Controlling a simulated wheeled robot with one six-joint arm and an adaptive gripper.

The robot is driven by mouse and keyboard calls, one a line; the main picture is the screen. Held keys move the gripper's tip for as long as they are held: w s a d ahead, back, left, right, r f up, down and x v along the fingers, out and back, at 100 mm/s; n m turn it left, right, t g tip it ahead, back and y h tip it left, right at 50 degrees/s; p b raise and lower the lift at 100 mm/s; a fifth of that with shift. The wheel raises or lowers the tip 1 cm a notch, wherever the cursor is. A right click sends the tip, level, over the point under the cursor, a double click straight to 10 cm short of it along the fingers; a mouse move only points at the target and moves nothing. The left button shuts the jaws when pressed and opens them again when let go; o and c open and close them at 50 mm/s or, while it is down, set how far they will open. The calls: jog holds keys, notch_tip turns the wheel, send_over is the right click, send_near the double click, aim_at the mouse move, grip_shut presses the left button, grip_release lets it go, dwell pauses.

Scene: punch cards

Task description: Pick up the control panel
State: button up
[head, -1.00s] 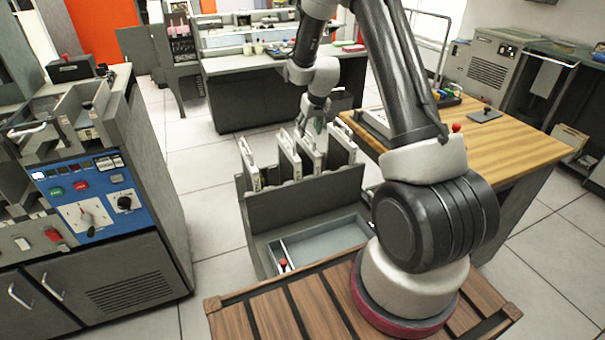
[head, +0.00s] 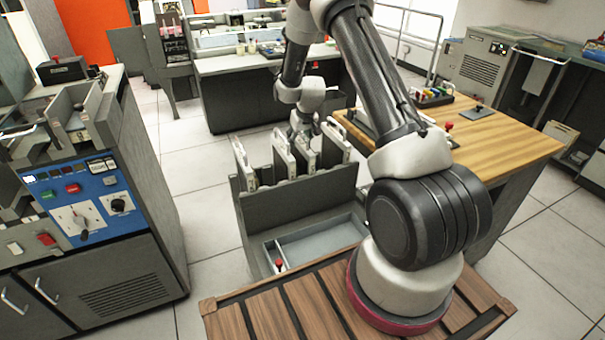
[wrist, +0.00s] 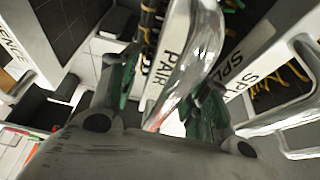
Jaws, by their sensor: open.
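Several upright control panels with white edges stand in a grey rack (head: 300,200) in the head view. In the wrist view, the nearest panel, labelled PAIR (wrist: 168,62), has a chrome handle (wrist: 190,75). Beside it are panels with edges reading SPL (wrist: 250,42) and, at the left, a partly cut-off label ending in ENCE (wrist: 20,55). My gripper (wrist: 165,88) is open, with its green-padded fingers on either side of the PAIR panel's handle. Whether the fingers touch it I cannot tell. In the head view my gripper (head: 304,130) is just above the panels, partly hidden.
A wooden-topped table (head: 500,140) stands right of the rack. A blue-faced console (head: 85,205) is at the left. A shallow tray (head: 320,242) is at the rack's front. Neighbouring panels stand close on both sides of my gripper. Tiled floor is clear left of the rack.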

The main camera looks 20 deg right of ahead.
jog(key=shift+f, duration=0.25)
dwell(0.3)
grip_shut()
jog(key=shift+r, duration=0.1)
